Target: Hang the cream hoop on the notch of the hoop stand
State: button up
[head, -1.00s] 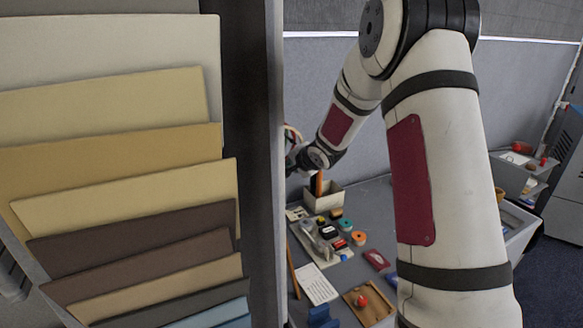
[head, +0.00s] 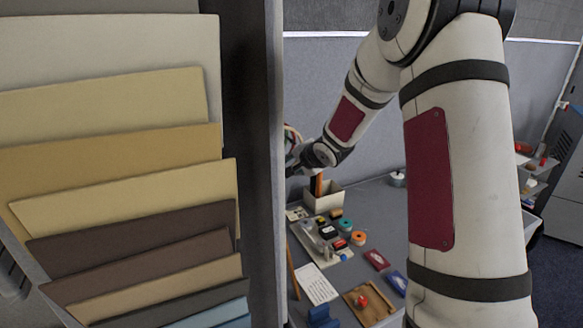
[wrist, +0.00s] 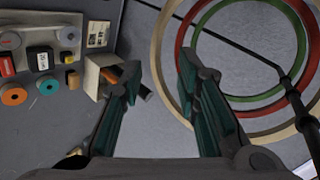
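The cream hoop (wrist: 157,60) is the large outer ring in the wrist view, around a red ring (wrist: 178,62) and a green ring (wrist: 197,42). A dark pole with a thin arm, seemingly the hoop stand (wrist: 291,88), crosses the rings at the right. My gripper (wrist: 168,80) is open, and the cream hoop's left rim shows between its fingers; I cannot tell its depth or any contact. The notch is not clear. In the head view, my gripper (head: 293,164) is mostly hidden behind the panel edge, with slivers of the rings just above.
A tall rack of coloured boards (head: 120,180) blocks the left of the head view. On the grey table (head: 378,210) stand a cream box (head: 324,197) with dark and orange items, several tape rolls and small boxes, a paper sheet (head: 316,285) and a wooden tray (head: 368,306).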

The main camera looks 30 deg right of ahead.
jog(key=v, duration=0.9)
jog(key=s+a+r+n+g+h, duration=0.1)
jog(key=s+a+r+n+h, duration=0.15)
jog(key=s+r, duration=0.4)
jog(key=s+a+r+n+g+h, duration=0.1)
jog(key=s+a+r+n+g, duration=0.2)
jog(key=s, duration=0.6)
jog(key=s+a+f+n+y, duration=0.1)
jog(key=s+a+n, duration=0.3)
jog(key=s, duration=0.4)
jog(key=s+a+f+n+g+y+b, duration=0.1)
jog(key=s+a+n+y, duration=0.1)
jog(key=s+a+n, duration=0.3)
jog(key=shift+s+a+y, duration=0.35)
jog(key=shift+s+a, duration=0.4)
jog(key=shift+s, duration=0.85)
